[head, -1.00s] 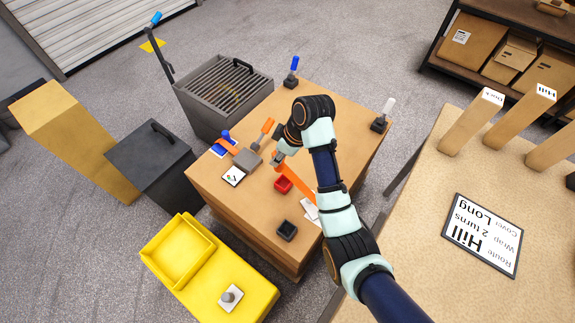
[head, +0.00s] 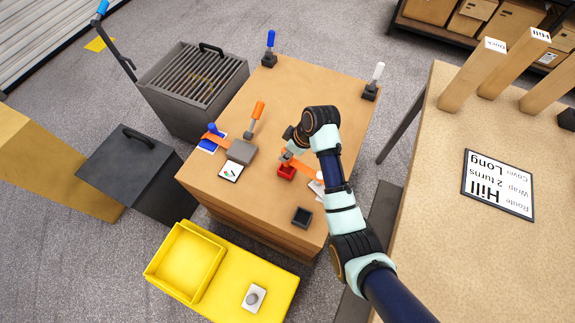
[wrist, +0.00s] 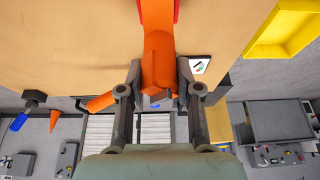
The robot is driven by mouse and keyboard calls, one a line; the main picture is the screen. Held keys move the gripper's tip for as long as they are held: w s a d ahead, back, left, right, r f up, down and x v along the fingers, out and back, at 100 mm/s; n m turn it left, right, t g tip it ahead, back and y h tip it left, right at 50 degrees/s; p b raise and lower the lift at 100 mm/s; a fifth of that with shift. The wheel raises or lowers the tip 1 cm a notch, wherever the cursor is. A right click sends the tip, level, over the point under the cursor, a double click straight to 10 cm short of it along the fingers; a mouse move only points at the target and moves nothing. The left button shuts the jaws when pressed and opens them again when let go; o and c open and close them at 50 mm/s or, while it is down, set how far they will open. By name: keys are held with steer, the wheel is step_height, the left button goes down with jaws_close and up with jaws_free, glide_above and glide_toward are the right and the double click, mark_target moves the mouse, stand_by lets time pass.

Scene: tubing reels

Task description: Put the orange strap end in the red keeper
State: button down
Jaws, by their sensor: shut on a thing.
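The orange strap (head: 305,168) runs over the wooden table top from its right side to my gripper (head: 286,156). The red keeper (head: 286,173) is a small open block on the table, just below my fingertips in the head view. In the wrist view my gripper (wrist: 158,75) is shut on the orange strap (wrist: 157,45), near its end. Red edges of the keeper (wrist: 177,10) show on both sides of the strap at the top of that view. The strap lies over or between them; I cannot tell its depth in the keeper.
A grey block (head: 241,151) with an orange-handled lever stands left of the keeper. A black square holder (head: 302,217) sits near the front edge. Blue (head: 269,50) and white (head: 372,82) handled posts stand at the back. A yellow bin (head: 186,262) is at front left.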

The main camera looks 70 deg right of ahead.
mark_target(287, 163)
steer(key=shift+f+b, duration=1.2)
steer(key=shift+f, duration=2.3)
steer(key=shift+w, duration=0.1)
steer(key=shift+f, duration=0.15)
steer(key=c, duration=0.8)
jaws_free()
steer(key=p+v, duration=0.5)
steer(key=v, duration=0.7)
